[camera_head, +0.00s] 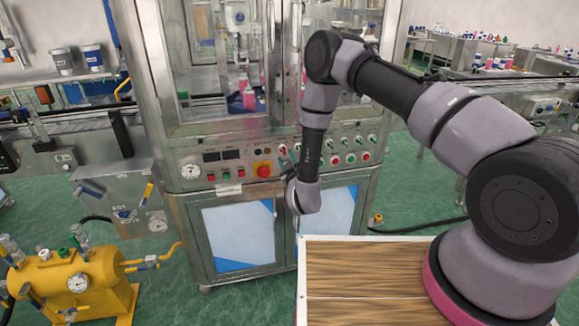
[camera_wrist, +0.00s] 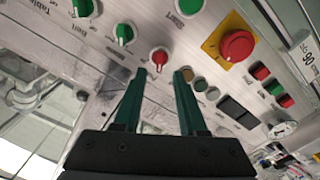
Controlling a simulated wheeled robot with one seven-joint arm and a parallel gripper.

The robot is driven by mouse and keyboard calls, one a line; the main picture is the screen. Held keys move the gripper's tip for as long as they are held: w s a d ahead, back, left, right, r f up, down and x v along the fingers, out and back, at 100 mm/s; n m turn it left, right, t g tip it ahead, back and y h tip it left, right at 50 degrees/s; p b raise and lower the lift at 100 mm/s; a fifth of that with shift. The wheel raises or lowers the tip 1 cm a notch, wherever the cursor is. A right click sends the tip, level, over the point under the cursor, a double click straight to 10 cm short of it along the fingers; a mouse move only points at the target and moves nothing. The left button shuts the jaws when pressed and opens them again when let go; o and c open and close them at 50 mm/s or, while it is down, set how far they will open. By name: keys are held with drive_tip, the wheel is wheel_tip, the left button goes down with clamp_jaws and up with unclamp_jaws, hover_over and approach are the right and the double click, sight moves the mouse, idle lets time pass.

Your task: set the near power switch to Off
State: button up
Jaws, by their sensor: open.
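The control panel (camera_head: 232,166) spans the front of the steel machine in the head view. My gripper (camera_wrist: 162,72) is open and empty in the wrist view, with two dark green fingers pointing at the panel. A red rotary switch (camera_wrist: 159,57) with a pale pointer lies just beyond the gap between the fingertips. I cannot tell whether the fingers touch it. Its label is not readable, so I cannot confirm that it is the power switch or read its setting. In the head view my wrist (camera_head: 303,196) is in front of the panel and hides part of it.
Green rotary switches (camera_wrist: 124,33) sit beside the red one. A red emergency stop (camera_wrist: 237,45) on a yellow plate is close by, also in the head view (camera_head: 263,170). Below the panel are cabinet doors (camera_head: 238,236). A yellow tank (camera_head: 78,280) stands at the lower left.

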drive_tip(key=v, duration=0.6)
drive_tip(key=shift+s, duration=0.2)
drive_tip(key=w+d+r+m+h, duration=0.25)
drive_tip(key=w+r, duration=0.25)
drive_tip(key=r, duration=0.3)
drive_tip(key=w+d+r+m+h, duration=0.1)
drive_tip(key=w+d+r+m, duration=0.35)
drive_tip(key=r, duration=0.45)
drive_tip(key=d+r+m+g, duration=0.15)
drive_tip(key=d+r, duration=0.25)
drive_tip(key=r, duration=0.4)
drive_tip(key=d+r+m+g, duration=0.1)
drive_tip(key=d+r+g, duration=0.1)
drive_tip(key=d+r, duration=0.35)
drive_tip(key=s+d+r+m+g, duration=0.2)
drive_tip(key=s+d+r, duration=0.1)
drive_tip(key=s+r, duration=0.55)
drive_tip(key=s+d+r+g, duration=0.1)
drive_tip(key=s+d+r, duration=0.1)
drive_tip(key=s, duration=0.7)
drive_tip(key=s+d+r+m+g, duration=0.1)
drive_tip(key=s+d+r+g, duration=0.1)
drive_tip(key=s, duration=0.7)
drive_tip(key=s+d+r+m+g, duration=0.1)
drive_tip(key=s+d, duration=0.3)
drive_tip(key=s, duration=0.5)
drive_tip(key=shift+r+g, duration=0.35)
drive_tip(key=shift+r, duration=0.2)
